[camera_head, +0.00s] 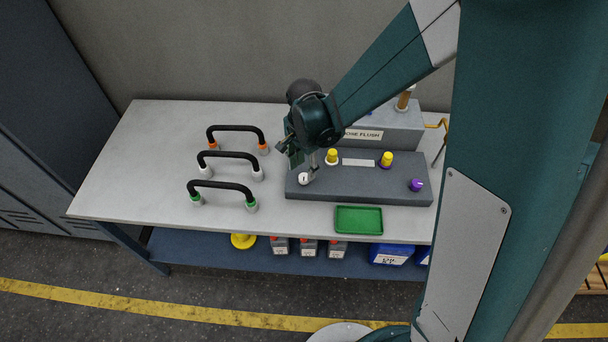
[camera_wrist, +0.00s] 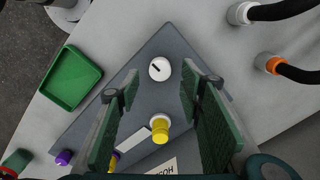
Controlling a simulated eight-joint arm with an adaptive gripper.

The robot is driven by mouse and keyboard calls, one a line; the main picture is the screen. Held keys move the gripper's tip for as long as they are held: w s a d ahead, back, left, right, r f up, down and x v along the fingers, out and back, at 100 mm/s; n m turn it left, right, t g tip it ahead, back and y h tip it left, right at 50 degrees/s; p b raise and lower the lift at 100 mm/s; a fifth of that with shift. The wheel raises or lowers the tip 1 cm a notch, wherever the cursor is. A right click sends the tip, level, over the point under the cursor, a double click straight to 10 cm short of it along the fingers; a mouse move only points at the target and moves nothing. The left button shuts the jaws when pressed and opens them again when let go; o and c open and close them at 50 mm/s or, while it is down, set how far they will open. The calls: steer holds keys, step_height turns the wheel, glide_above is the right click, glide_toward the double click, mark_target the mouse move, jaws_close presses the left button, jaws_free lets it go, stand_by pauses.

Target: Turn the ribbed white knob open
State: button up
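The white knob (camera_head: 304,179) sits at the left front of the dark grey panel (camera_head: 350,184). In the wrist view the white knob (camera_wrist: 159,68) is round with a dark pointer mark on its face; its ribs are too small to make out. My gripper (camera_wrist: 159,82) is open, with its two green fingers spread wide. The knob appears in the gap just beyond the fingertips, with clear space on both sides. In the head view my gripper (camera_head: 307,163) hangs over the panel's left end, close above the knob. Contact with the knob is not seen.
A yellow-topped fitting with a white base (camera_head: 332,156) stands close behind the knob. Another yellow one (camera_head: 386,159) and a purple knob (camera_head: 415,185) are farther right. A green tray (camera_head: 359,219) lies in front. Black hoses (camera_head: 228,155) arch over the bench at left.

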mark_target(304, 177)
steer(key=shift+f, duration=2.25)
steer(key=shift+c, duration=0.5)
steer(key=c, duration=0.8)
